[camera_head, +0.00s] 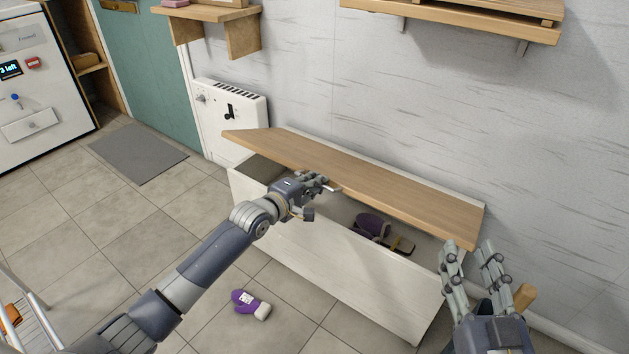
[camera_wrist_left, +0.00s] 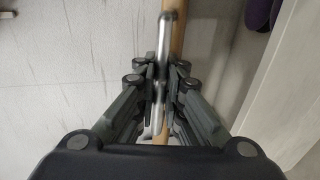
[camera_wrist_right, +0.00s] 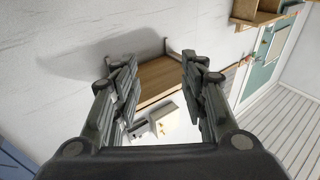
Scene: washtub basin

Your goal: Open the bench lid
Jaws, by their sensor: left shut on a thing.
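The white bench (camera_head: 330,268) stands along the wall. Its wooden lid (camera_head: 375,182) is tilted up, with its front edge raised clear of the box, so part of the inside shows. My left gripper (camera_head: 318,184) is at the middle of the lid's front edge. In the left wrist view my left gripper (camera_wrist_left: 158,80) is shut on a metal bar handle (camera_wrist_left: 166,45) along the wooden lid edge (camera_wrist_left: 179,30). My right gripper (camera_head: 469,250) is open and empty near the bench's right end. It also shows open in the right wrist view (camera_wrist_right: 155,80).
A purple item (camera_head: 370,226) and a brown item (camera_head: 402,246) lie inside the bench. A purple mitten (camera_head: 251,305) lies on the floor in front. A wall shelf (camera_head: 460,22) hangs above the bench. A white heater (camera_head: 230,118) stands at its left end.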

